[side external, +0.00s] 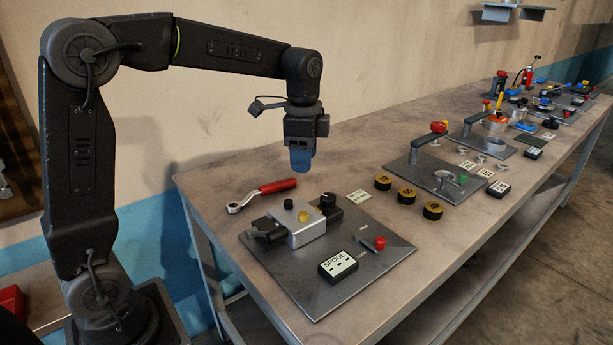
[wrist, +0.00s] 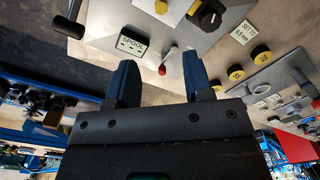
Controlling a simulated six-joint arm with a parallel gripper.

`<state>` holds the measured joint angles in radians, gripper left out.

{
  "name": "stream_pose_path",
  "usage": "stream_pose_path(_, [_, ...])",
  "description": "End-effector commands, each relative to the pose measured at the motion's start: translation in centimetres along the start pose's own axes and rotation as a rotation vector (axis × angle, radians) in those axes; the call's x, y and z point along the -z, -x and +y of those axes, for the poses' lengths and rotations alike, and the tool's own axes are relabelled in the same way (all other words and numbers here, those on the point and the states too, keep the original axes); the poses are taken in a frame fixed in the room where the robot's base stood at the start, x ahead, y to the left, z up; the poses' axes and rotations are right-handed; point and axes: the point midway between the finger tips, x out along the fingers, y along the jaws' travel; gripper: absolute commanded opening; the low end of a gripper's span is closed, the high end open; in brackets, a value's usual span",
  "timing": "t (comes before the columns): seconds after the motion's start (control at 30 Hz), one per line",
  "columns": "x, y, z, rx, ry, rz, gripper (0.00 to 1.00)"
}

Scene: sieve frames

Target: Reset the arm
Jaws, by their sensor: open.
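My gripper (side external: 300,160) hangs pointing down above the back part of the workbench, apart from everything on it. In the wrist view my gripper (wrist: 160,82) shows two blue fingers spread apart with nothing between them. Below and in front of it is a grey plate (side external: 305,290) with a silver block (side external: 298,229), a black knob (side external: 327,203), a red-tipped lever (side external: 380,243) and a box marked SPOOL (side external: 338,266). The SPOOL box also shows in the wrist view (wrist: 132,45).
A red-handled wrench (side external: 265,193) lies at the bench's back edge. Several yellow-topped black discs (side external: 407,197) sit right of the plate. A second plate (side external: 435,178) with a red-knobbed arm (side external: 428,140) stands further right. The air around my gripper is clear.

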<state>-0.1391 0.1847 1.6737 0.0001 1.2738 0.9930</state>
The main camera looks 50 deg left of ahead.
Motion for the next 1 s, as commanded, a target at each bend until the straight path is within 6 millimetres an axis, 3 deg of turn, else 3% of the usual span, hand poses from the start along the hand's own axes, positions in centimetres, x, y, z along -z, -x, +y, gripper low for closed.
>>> stream_pose_path(0.17, [-1.3, 1.9, 3.7, 0.068, 0.134, 0.054, 0.47])
stream_pose_path(0.3, [-3.2, 3.0, 8.2, 0.134, 0.317, 0.137, 0.47])
stream_pose_path(0.6, [-7.5, 1.8, 16.3, 0.206, 0.683, 0.354, 0.47])
stream_pose_path(0.8, [-8.8, 0.3, 18.6, 0.207, 0.813, 0.440, 0.47])
stream_pose_path(1.0, [-9.1, 0.0, 19.0, 0.204, 0.840, 0.455, 0.47])
